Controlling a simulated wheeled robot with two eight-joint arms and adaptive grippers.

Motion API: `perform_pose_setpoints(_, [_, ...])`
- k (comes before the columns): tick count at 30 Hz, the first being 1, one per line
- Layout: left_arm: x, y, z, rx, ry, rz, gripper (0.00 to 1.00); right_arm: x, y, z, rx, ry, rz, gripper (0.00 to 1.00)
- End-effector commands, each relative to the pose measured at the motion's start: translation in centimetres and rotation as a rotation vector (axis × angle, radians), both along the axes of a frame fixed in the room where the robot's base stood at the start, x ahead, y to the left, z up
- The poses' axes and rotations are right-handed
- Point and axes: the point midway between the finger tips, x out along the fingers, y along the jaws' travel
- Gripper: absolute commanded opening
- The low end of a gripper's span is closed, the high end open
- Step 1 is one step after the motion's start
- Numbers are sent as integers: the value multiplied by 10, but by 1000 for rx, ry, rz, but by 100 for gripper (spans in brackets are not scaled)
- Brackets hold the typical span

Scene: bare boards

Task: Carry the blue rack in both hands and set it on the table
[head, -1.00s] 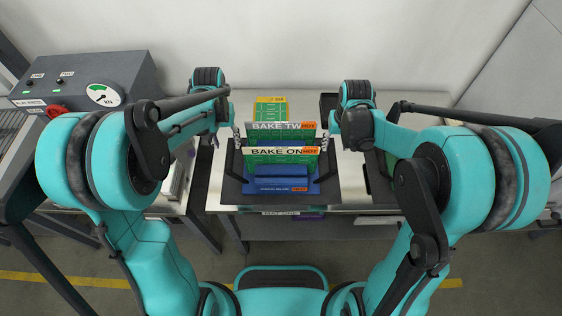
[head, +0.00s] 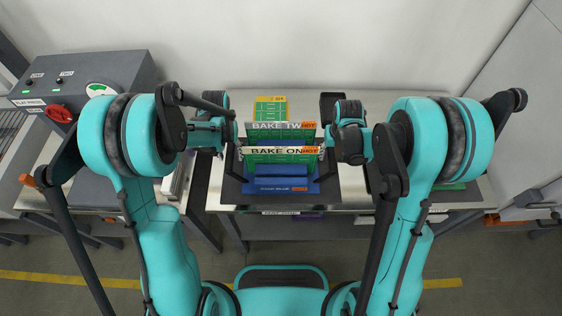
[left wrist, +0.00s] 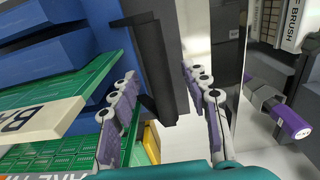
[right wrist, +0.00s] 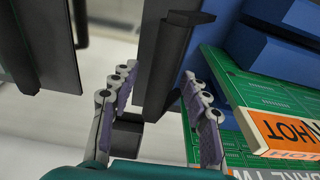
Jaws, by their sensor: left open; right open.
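The blue rack (head: 281,187) stands on the steel-topped table (head: 352,190) in the head view. It holds upright green boards, the front one (head: 280,157) labelled "BAKE ON…" and the one behind (head: 281,133) "BAKE TW…". My left gripper (head: 237,147) is at the rack's left side. In the left wrist view, its open fingers (left wrist: 163,105) lie either side of a dark upright handle (left wrist: 150,60). My right gripper (head: 327,148) is at the right side. In the right wrist view, its open fingers (right wrist: 160,103) lie either side of the other dark handle (right wrist: 170,55). Contact is unclear.
A yellow-green board (head: 270,108) lies behind the rack. A grey control box (head: 95,80) with a red knob stands at the left. A purple-handled brush (left wrist: 280,115) shows in the left wrist view. A wall closes the back.

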Motion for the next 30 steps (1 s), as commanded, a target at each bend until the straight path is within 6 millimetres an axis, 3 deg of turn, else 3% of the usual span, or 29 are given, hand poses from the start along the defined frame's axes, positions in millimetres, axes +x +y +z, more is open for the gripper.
perform_pose_setpoints(7, [0,0,0,0,0,0,47,0,0,0,0,0,0,47])
perform_pose_setpoints(8, [0,0,0,0,0,0,41,0,0,0,0,0,0,41])
perform_pose_setpoints(12, [0,0,0,0,0,0,4,0,0,0,0,0,0,4])
perform_pose_setpoints(13, [0,0,0,0,0,0,0,0,0,0,0,0,0,0])
perform_pose_setpoints(30, [0,0,6,0,0,0,0,0,0,6,0,0,0,0])
